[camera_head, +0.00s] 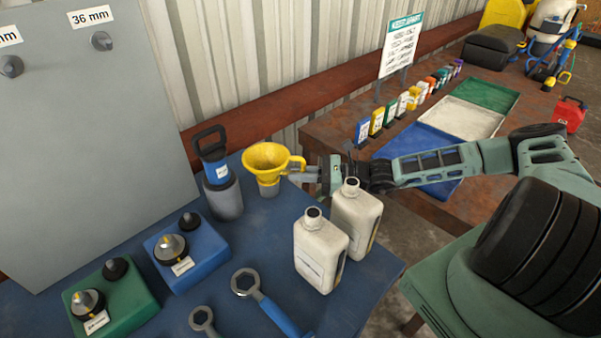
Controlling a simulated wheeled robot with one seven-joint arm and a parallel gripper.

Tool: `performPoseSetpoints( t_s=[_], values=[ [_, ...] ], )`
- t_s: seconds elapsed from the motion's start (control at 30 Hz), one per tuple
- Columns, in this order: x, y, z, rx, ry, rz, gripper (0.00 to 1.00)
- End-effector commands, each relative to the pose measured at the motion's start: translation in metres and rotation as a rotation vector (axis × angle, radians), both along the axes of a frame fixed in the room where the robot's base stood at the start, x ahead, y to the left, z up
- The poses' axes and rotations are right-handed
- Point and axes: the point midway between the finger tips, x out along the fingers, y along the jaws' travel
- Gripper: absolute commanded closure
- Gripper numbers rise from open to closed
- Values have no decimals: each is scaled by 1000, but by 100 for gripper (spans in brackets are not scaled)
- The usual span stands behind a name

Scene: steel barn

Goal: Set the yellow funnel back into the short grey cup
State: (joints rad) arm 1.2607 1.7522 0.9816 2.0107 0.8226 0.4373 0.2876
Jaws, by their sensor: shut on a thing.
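The yellow funnel (267,157) is upright near the back edge of the blue table, its wide mouth up and its side handle towards the right. My gripper (298,173) reaches in from the right and is shut on the funnel at its handle side. A small grey piece (268,191) shows directly below the funnel. I cannot tell whether it is the short grey cup or the funnel's spout, nor whether the funnel is seated or held above. A larger grey cup (225,202) stands just left of the funnel and holds a black-handled tool (211,152) with a blue label.
Two white bottles (320,250) (356,215) stand right of the funnel, close below my arm. A blue block (187,250) and a green block (110,300) with metal parts sit front left. Wrenches (260,300) lie in front. A grey panel (90,130) rises at the left.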

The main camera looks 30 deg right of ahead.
Motion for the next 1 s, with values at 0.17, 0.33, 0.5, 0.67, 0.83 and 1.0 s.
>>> performPoseSetpoints(
  t_s=[0.17, 0.33, 0.5, 0.67, 0.83, 1.0],
  values=[
    [0, 0, 0, 0, 0, 0, 100],
    [0, 0, 0, 0, 0, 0, 63],
    [0, 0, 0, 0, 0, 0, 63],
    [-1, -3, -1, -1, 0, -1, 63],
    [-12, -22, -3, -5, -2, -2, 63],
    [-32, -55, -4, -6, 0, -4, 63]
  ],
)
